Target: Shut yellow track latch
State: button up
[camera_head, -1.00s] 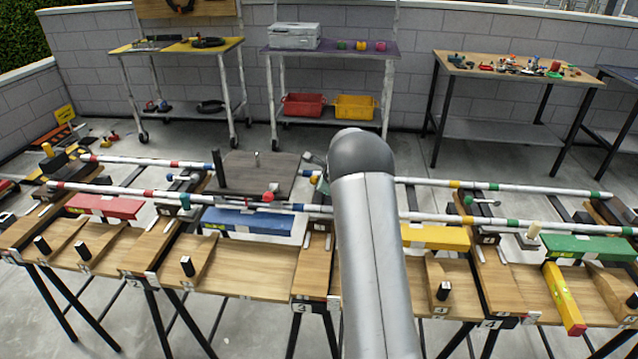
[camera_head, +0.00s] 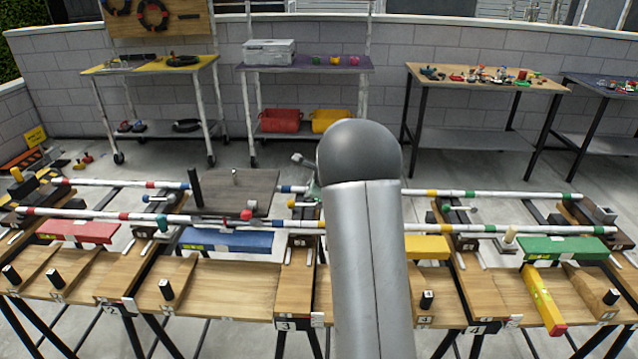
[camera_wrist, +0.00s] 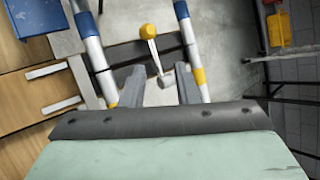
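The yellow latch is a pale lever with a round yellow knob (camera_wrist: 148,32) in the wrist view. Its stem runs down between the two track rails. The small yellow knob (camera_head: 291,204) also shows in the head view, just left of my arm. My gripper (camera_wrist: 160,84) is open and empty in the wrist view, its two grey fingers apart over the gap between the rails. The lever's lower end lies between the fingertips; I cannot tell whether they touch it. In the head view my arm hides the gripper and part of the track.
Banded rails (camera_head: 520,231) cross the wooden bench (camera_head: 230,293). A dark plate (camera_head: 240,190) with a red knob (camera_head: 247,214) beside it lies left of the latch. Blue (camera_head: 225,240), yellow (camera_head: 428,247) and green (camera_head: 565,248) blocks sit along the near side.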

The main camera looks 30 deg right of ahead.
jog(key=v, duration=0.7)
dwell(0.3)
jog(key=s+a+r+n+g+y+p, duration=0.1)
jog(key=s+a+r+n+g+p, duration=0.1)
jog(key=s+a+n, duration=0.55)
jog(key=s+a+r+n+g+y+p, duration=0.1)
jog(key=s+a+r+n+p, duration=0.2)
jog(key=a, duration=0.7)
jog(key=s+a+n+g+h+p, duration=0.1)
jog(key=s+a+n+g, duration=0.15)
jog(key=s+n, duration=0.4)
jog(key=s+a+n+g+p, duration=0.1)
jog(key=s+a+n, duration=0.2)
jog(key=s, duration=0.6)
jog(key=s+a+n+g+h+p, duration=0.1)
jog(key=s+a+n+g, duration=0.15)
jog(key=s+n, duration=0.4)
jog(key=s+f+b, duration=0.3)
jog(key=f+b, duration=1.2)
jog(key=f, duration=0.1)
jog(key=shift+s+d+m, duration=0.2)
jog(key=shift+d+m, duration=0.05)
jog(key=shift+m, duration=0.1)
